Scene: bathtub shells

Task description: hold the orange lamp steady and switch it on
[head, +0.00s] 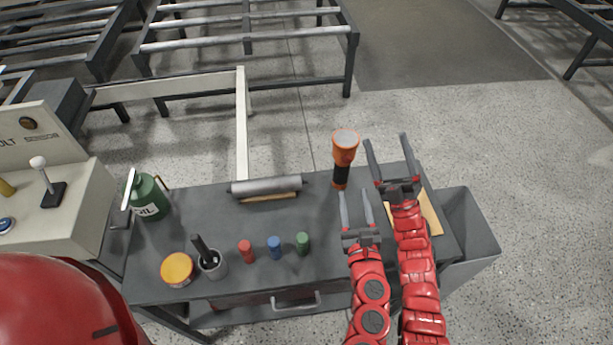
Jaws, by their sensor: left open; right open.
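The orange lamp (344,150) looks like a flashlight with an orange head and a black handle. It stands upright near the far edge of the dark table, right of its middle. My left gripper (355,195), the lower one, is open and empty, just below the lamp's base in the picture. My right gripper (386,140), the upper one, is open and empty, just right of the lamp. Neither gripper appears to hold the lamp. I cannot make out a switch on it.
The dark table (210,225) carries a roller (266,186), a green oil can (149,197), a yellow-topped tin (177,269), a grey cup (212,265), and red (246,251), blue (274,247) and green (302,243) cylinders. A grey bin (470,225) stands right. The table's centre is clear.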

